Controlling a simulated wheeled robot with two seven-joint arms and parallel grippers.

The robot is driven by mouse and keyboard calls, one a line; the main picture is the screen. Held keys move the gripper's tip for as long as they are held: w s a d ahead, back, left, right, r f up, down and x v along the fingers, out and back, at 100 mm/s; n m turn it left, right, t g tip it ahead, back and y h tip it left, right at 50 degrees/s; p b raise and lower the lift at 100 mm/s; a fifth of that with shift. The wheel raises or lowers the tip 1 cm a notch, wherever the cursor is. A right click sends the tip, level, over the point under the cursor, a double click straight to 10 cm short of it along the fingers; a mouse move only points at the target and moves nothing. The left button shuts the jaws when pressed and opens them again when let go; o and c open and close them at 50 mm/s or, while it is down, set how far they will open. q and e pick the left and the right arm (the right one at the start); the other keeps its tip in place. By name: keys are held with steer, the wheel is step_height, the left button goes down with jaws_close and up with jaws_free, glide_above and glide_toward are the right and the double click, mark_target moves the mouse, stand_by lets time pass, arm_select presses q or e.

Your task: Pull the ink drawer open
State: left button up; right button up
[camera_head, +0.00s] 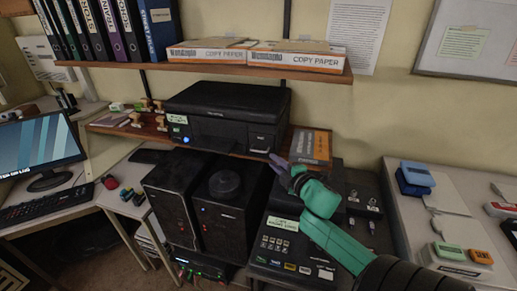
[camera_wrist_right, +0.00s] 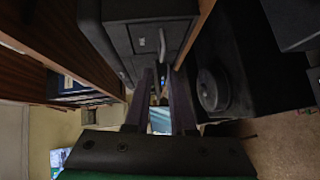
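The black printer (camera_head: 225,112) sits on the wooden lower shelf. The ink drawer (camera_head: 263,138) is the small panel at the right end of its front and looks closed. In the right wrist view the drawer front (camera_wrist_right: 146,40) carries a pale bar handle (camera_wrist_right: 163,44). My right gripper (camera_head: 279,161) is just in front of and below the drawer, at its right side. Its two purple fingers (camera_wrist_right: 160,75) are apart with a gap between them and nothing held. The handle shows just beyond the fingertips; contact cannot be told. My left gripper is not in view.
Two black towers (camera_head: 225,205) stand below the printer. A paper pack (camera_head: 312,146) lies right of the printer on the shelf. Copy paper boxes (camera_head: 255,56) sit on the upper shelf (camera_head: 330,76) above. A black console (camera_head: 290,250) with adapters is below my right arm.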

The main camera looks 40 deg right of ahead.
mark_target(259, 151)
steer(key=x, duration=0.7)
steer(key=f+p+x, duration=0.1)
steer(key=x, duration=0.2)
steer(key=shift+w+d, duration=0.1)
steer(key=shift+w, duration=0.25)
steer(key=shift+s+r, duration=0.1)
steer(key=shift+r, duration=0.1)
steer(key=shift+s, duration=0.1)
jaws_close()
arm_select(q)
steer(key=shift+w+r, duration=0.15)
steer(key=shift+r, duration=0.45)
